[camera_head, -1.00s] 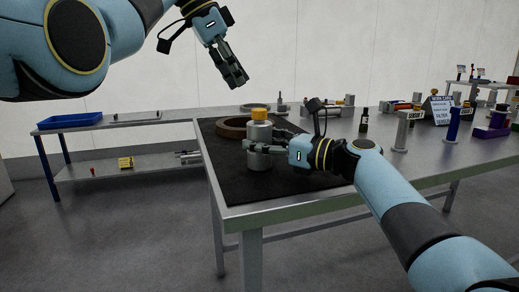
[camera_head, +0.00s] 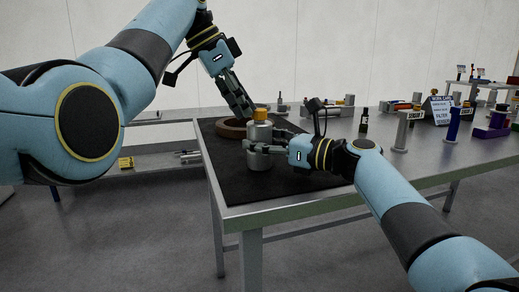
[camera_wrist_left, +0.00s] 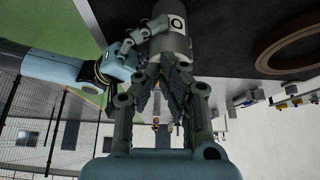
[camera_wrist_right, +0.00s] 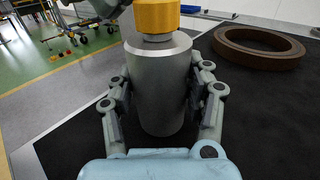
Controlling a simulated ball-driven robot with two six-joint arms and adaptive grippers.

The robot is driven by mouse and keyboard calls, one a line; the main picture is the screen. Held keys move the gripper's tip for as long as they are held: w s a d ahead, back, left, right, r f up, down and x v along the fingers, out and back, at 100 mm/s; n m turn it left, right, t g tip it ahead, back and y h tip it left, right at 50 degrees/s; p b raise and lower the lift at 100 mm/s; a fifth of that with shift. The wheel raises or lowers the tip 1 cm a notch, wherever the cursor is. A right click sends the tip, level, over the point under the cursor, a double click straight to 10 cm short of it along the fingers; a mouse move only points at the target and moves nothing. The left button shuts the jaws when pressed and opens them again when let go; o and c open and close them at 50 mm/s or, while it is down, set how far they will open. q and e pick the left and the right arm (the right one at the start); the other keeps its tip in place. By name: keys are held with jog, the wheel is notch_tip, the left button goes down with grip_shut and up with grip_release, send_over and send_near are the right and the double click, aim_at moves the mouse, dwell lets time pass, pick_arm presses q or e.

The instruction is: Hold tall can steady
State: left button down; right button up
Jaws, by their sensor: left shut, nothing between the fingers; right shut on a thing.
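The tall can (camera_head: 259,153) is a grey metal cylinder with an orange-yellow cap (camera_head: 260,114). It stands upright on the black mat. My right gripper (camera_head: 266,147) is shut on the can from the right; the right wrist view shows a finger on either side of the can body (camera_wrist_right: 158,85). My left gripper (camera_head: 246,112) is shut and empty, pointing down just above and behind the cap, close to it. In the left wrist view its fingers (camera_wrist_left: 172,95) are together in front of the can (camera_wrist_left: 172,42); whether they touch the cap I cannot tell.
A brown ring (camera_head: 232,129) lies on the black mat (camera_head: 230,185) behind the can; it also shows in the right wrist view (camera_wrist_right: 258,45). A dark bottle (camera_head: 364,122) and a grey sensor post (camera_head: 402,132) stand to the right. The mat's front is clear.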

pick_arm(q)
jog(key=shift+f, duration=0.2)
dwell(0.3)
jog(key=shift+w+d, duration=0.35)
jog(key=shift+d, duration=0.1)
dwell(0.5)
jog(key=shift+w+a+r, duration=0.1)
jog(key=shift+w+a, duration=0.05)
jog(key=shift+w, duration=0.05)
pick_arm(e)
jog(key=shift+s+a, duration=0.1)
pick_arm(q)
jog(key=shift+w+a, duration=0.15)
jog(key=shift+w, duration=0.5)
jog(key=shift+a, duration=0.1)
